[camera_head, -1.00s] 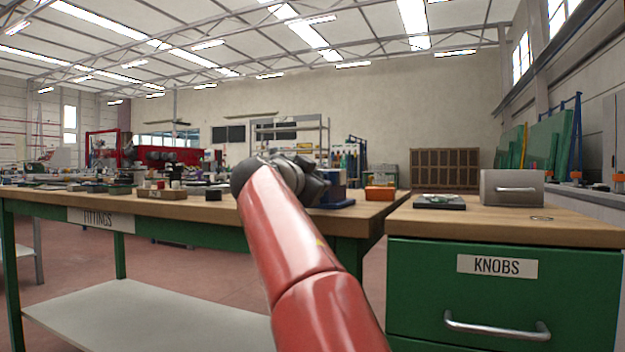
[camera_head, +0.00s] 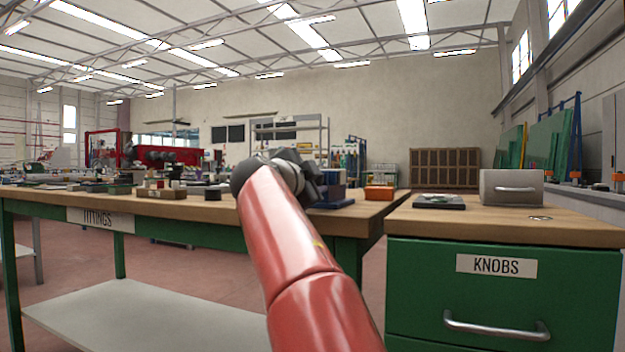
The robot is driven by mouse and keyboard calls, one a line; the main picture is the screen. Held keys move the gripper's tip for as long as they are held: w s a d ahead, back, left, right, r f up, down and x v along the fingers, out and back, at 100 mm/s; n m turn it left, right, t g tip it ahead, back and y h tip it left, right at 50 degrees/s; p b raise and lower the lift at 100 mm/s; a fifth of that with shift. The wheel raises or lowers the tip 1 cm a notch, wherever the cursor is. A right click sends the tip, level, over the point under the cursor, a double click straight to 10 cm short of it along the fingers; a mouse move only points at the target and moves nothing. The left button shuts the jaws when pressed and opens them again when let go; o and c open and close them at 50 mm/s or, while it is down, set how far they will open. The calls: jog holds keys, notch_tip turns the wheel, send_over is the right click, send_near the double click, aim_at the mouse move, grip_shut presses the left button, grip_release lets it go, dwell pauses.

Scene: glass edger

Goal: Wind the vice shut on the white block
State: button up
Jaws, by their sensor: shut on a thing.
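The blue vice (camera_head: 338,197) stands on the wooden bench top, just right of my wrist. Its left side is hidden behind my arm's end. My gripper (camera_head: 314,186) is at the vice's near left side, seen from behind as dark grey parts at the end of my red arm. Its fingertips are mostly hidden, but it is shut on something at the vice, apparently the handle. I cannot make out the white block between the jaws, nor how wide the jaws stand.
An orange box (camera_head: 379,192) sits right of the vice. Small blocks and trays, among them a dark round piece (camera_head: 213,194), crowd the bench to the left. A green drawer cabinet (camera_head: 500,290) with a grey bin (camera_head: 512,188) and a dark plate (camera_head: 439,202) stands at the right.

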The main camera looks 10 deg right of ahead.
jog(key=shift+w+f, duration=0.1)
jog(key=shift+f, duration=0.1)
jog(key=o, duration=1)
jog(key=shift+r, duration=0.15)
jog(key=shift+a, duration=0.1)
jog(key=v, duration=0.7)
jog(key=shift+s+a, duration=0.2)
jog(key=shift+s, duration=0.15)
